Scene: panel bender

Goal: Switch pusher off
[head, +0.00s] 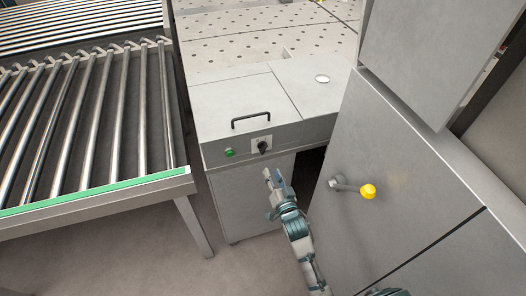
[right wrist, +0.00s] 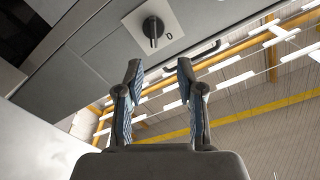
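A black rotary switch (head: 263,147) sits on a light square plate on the front of the grey cabinet (head: 225,108). In the right wrist view the switch (right wrist: 153,27) shows its knob upright, with a letter on the plate to its right. My right gripper (head: 273,174) is just below and in front of the switch, apart from it. In the right wrist view my right gripper (right wrist: 159,66) has its two fingers spread with nothing between them. My left gripper is not in view.
A green button (head: 229,153) is left of the switch, and a black handle (head: 251,120) is on the cabinet top. A yellow-knobbed lever (head: 367,191) sticks out of the grey panel at right. A roller conveyor (head: 85,115) fills the left side.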

